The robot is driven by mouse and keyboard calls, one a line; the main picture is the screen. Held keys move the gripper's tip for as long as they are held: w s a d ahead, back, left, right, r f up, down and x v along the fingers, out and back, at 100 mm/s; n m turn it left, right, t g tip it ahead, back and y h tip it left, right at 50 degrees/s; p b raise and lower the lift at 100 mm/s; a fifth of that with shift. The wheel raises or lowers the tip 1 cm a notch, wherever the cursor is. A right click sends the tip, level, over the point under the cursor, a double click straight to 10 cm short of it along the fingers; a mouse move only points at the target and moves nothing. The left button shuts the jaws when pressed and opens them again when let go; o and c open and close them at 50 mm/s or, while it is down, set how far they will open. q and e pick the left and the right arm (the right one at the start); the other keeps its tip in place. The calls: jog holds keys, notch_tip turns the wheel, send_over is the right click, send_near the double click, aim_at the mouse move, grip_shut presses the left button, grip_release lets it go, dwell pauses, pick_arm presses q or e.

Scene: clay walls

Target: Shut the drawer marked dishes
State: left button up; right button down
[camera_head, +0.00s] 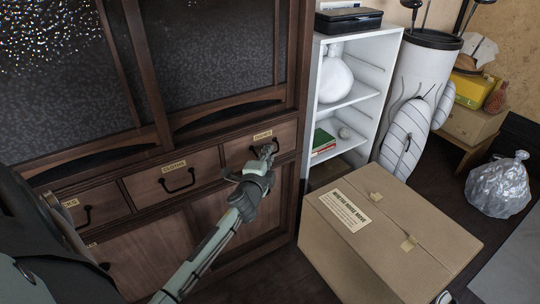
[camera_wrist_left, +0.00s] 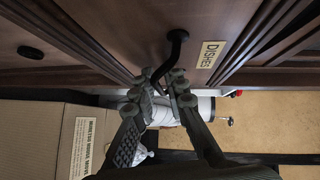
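The drawer marked dishes (camera_head: 236,152) is the rightmost of the row of dark wooden drawers in the head view. Its front looks about level with its neighbour; I cannot tell a small gap. Its label (camera_wrist_left: 208,54) reads DISHES in the left wrist view. Its dark curved handle (camera_wrist_left: 178,44) stands out from the front. My left gripper (camera_head: 264,156) is at this handle, and its fingers (camera_wrist_left: 163,84) are apart in the left wrist view, with the handle's end at or between their tips. Contact is unclear. My right gripper is not in view.
A drawer marked cloths (camera_head: 150,188) and a partly hidden drawer (camera_head: 98,210) are to the left. A white shelf (camera_head: 391,60) stands right of the cabinet. A large cardboard box (camera_head: 400,235) stands on the floor right of my left arm, close to the cabinet.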

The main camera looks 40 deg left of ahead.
pick_arm(q)
jog(key=shift+a, duration=0.1)
jog(key=v, duration=1.2)
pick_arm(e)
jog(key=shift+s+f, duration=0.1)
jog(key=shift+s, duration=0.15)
